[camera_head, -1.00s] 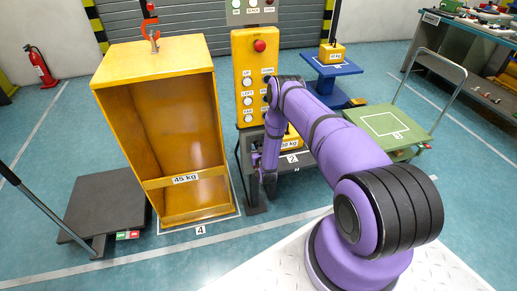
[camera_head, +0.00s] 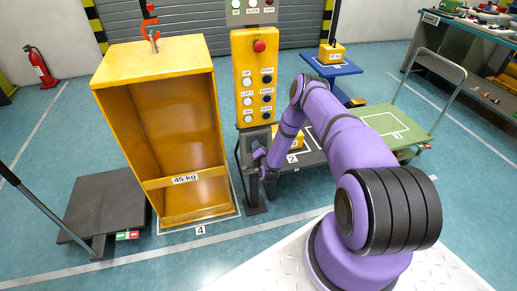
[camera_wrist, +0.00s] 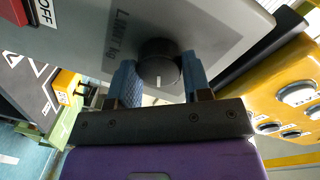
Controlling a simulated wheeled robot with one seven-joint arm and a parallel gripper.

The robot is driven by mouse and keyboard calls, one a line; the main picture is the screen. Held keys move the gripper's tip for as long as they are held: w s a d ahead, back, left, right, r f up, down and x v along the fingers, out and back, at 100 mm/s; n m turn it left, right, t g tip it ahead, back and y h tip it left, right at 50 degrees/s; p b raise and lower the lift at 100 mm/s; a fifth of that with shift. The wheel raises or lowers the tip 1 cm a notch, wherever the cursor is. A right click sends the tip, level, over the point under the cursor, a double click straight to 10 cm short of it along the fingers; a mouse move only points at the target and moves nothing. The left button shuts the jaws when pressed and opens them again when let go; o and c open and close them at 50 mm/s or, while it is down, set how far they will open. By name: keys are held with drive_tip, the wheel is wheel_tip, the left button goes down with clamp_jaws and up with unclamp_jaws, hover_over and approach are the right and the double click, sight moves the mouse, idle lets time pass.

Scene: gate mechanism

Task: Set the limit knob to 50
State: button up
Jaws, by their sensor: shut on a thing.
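The limit knob (camera_wrist: 158,62) is round and black, with a short white pointer mark on its rim, in the wrist view. It sits on a grey panel (camera_wrist: 95,45) beside the lettering "LIMIT kg". My gripper (camera_wrist: 160,72) has its two blue fingers on either side of the knob and is shut on it. No scale numbers can be read, so I cannot tell the setting. In the head view my gripper (camera_head: 260,158) is at the grey box under the yellow button panel (camera_head: 254,75); the knob is too small to make out there.
A label "OFF" (camera_wrist: 44,14) and a red part are at the wrist view's upper left. A tall yellow bin marked 45 kg (camera_head: 103,90) stands left of the post. A green cart (camera_head: 392,125) and a blue table (camera_head: 331,66) stand to the right.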

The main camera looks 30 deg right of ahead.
drive_tip(key=shift+m, duration=1.2)
drive_tip(key=o, duration=0.9)
drive_tip(key=v, duration=1)
drive_tip(key=shift+s, duration=0.45)
